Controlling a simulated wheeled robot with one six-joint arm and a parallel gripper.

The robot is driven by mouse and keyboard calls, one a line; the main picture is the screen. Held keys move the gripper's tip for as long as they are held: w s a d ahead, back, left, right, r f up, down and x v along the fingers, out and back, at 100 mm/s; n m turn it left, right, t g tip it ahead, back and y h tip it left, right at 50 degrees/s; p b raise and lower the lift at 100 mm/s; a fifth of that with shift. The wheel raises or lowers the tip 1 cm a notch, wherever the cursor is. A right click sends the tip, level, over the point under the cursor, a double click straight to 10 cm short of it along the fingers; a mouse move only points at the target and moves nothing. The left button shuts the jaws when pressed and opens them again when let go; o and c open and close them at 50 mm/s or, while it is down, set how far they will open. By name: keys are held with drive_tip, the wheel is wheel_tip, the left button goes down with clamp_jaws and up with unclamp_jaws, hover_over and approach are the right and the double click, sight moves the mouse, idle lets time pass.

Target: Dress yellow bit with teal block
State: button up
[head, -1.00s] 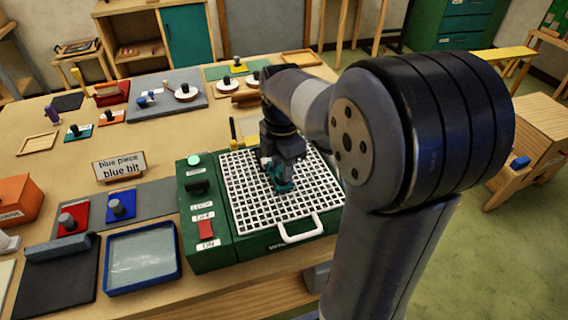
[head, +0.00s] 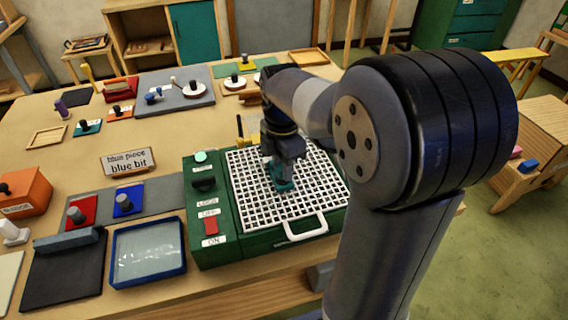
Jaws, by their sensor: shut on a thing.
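My gripper (head: 281,165) is over the white grid top of the green grinder (head: 200,240), pointing down. It is shut on a small teal thing (head: 283,186), which looks like the teal block, low at the grid; I cannot tell whether it touches the grid. I cannot make out the yellow bit for certain; my gripper hides part of the grid. A yellow piece with a dark knob (head: 246,64) sits on a green mat at the back.
A red switch (head: 211,226) is on the grinder's left side and a white handle (head: 293,231) at its front. A blue tray (head: 148,252), a dark mat (head: 62,272) and red and blue pieces lie to the left. A sign reading "blue piece, blue bit" (head: 128,161) stands behind them.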

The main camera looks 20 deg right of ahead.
drive_tip(key=shift+d, duration=0.2)
drive_tip(key=shift+d, duration=0.5)
drive_tip(key=shift+d, duration=0.35)
drive_tip(key=shift+d, duration=0.35)
drive_tip(key=shift+a+p, duration=0.2)
drive_tip(key=shift+p, duration=0.1)
idle(0.5)
drive_tip(key=shift+a, duration=0.2)
drive_tip(key=shift+s, duration=1.15)
drive_tip(key=s+r+p, duration=0.2)
drive_tip(key=r, duration=0.1)
drive_tip(key=s+r+p, duration=0.1)
drive_tip(key=r, duration=0.1)
drive_tip(key=shift+p, duration=0.35)
